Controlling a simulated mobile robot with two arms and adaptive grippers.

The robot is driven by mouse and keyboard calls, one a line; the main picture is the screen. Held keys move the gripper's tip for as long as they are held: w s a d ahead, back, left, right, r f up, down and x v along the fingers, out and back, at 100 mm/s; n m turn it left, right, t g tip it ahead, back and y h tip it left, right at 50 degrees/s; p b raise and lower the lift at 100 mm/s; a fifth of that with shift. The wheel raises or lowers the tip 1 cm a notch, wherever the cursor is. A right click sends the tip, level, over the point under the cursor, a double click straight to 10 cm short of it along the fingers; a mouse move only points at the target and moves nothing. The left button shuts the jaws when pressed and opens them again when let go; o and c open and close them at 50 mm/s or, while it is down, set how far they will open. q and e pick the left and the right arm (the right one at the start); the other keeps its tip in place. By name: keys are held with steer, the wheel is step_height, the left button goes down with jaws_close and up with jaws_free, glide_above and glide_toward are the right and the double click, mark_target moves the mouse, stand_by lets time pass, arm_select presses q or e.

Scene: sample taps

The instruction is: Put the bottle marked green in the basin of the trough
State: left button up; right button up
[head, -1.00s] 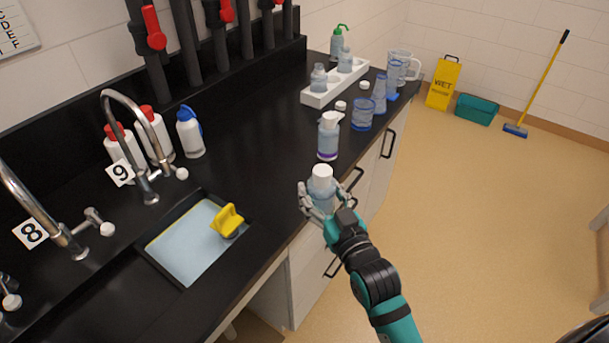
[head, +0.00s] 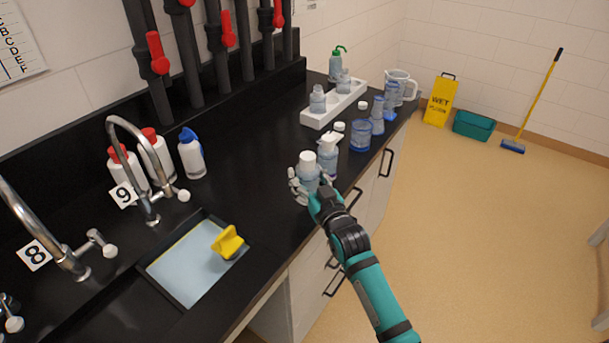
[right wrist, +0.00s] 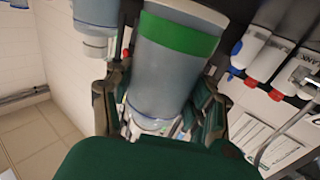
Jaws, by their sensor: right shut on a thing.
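My right gripper (head: 305,190) is shut on a clear bottle with a white cap (head: 307,165), held upright at the front edge of the black counter. In the right wrist view this bottle (right wrist: 175,75) shows a green band around it, between the fingers (right wrist: 160,105). The trough (head: 195,262) is a sunken rectangular basin with a pale blue bottom, to the left of the gripper in the head view. A yellow object (head: 228,243) sits at its right side. My left gripper is not in view.
A pump bottle (head: 328,155) stands just behind the held bottle. Blue-tinted glassware (head: 360,135) and a white rack (head: 333,107) stand farther back. Taps (head: 130,150) and capped bottles (head: 190,155) line the left. The counter between basin and gripper is clear.

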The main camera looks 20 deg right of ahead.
mark_target(305, 172)
steer(key=w, duration=0.2)
steer(key=shift+w+d, duration=0.15)
steer(key=shift+w, duration=0.15)
steer(key=shift+w+f+p, duration=0.4)
steer(key=shift+w+f, duration=0.1)
steer(key=shift+f, duration=0.4)
steer(key=shift+f+p, duration=0.4)
steer(key=shift+f, duration=0.35)
steer(key=shift+f, duration=0.15)
steer(key=o, duration=1.4)
